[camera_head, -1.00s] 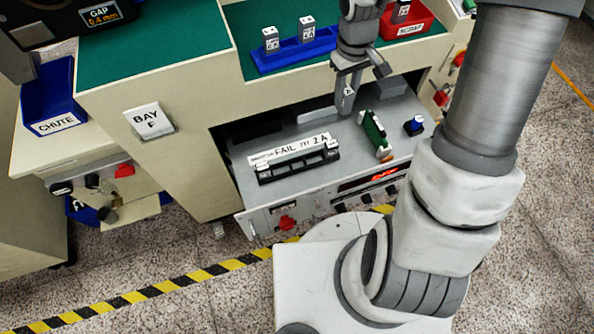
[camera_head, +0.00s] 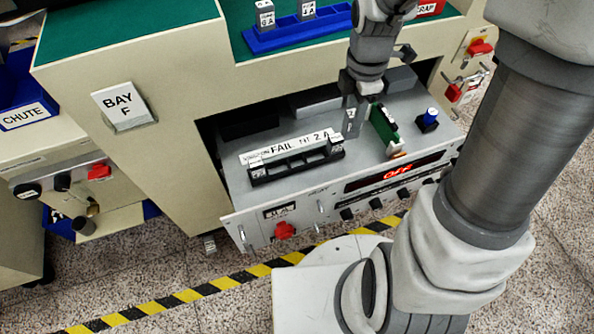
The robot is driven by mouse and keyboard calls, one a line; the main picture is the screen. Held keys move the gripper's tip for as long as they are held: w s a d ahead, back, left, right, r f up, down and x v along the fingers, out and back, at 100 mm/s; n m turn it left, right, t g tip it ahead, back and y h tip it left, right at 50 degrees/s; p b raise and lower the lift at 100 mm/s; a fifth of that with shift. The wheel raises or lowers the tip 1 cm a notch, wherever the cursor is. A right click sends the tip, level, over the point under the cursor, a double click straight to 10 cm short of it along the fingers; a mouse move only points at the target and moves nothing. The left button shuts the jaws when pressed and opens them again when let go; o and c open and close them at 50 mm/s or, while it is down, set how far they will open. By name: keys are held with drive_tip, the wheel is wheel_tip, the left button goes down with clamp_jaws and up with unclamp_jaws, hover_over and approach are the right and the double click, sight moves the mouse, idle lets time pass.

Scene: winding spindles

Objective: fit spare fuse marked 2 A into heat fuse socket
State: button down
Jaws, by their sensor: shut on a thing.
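My gripper (camera_head: 354,108) points down over the open drawer and is shut on a small grey-white piece, probably the spare fuse; its marking cannot be read. The blue spare rack (camera_head: 300,36) behind holds blocks marked 6 A (camera_head: 265,14) and 4 A (camera_head: 307,9).
A green board (camera_head: 384,124) stands just right of the gripper, and a blue-topped knob (camera_head: 428,120) lies beyond it. The drawer front (camera_head: 340,203) has a red "OFF" display, knobs and a red switch. The bench edge overhangs the drawer's back. Drawer floor before the holder is bare.

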drive_tip(key=shift+s+f+n, duration=0.2)
drive_tip(key=shift+f+n, duration=0.15)
drive_tip(key=shift+n, duration=0.25)
drive_tip(key=shift+a+f+b, duration=0.2)
drive_tip(key=shift+a+b, duration=0.05)
drive_tip(key=shift+b, duration=0.15)
drive_tip(key=shift+w+a+f+b, duration=0.1)
drive_tip(key=shift+a+f+b, duration=1.25)
drive_tip(key=shift+a+f, duration=1.4)
drive_tip(key=shift+w+a+f+b, duration=0.1)
drive_tip(key=shift+a+f+b, duration=1.2)
drive_tip(key=shift+a+f, duration=1.4)
drive_tip(key=shift+a, duration=0.15)
drive_tip(key=c, duration=0.6)
unclamp_jaws()
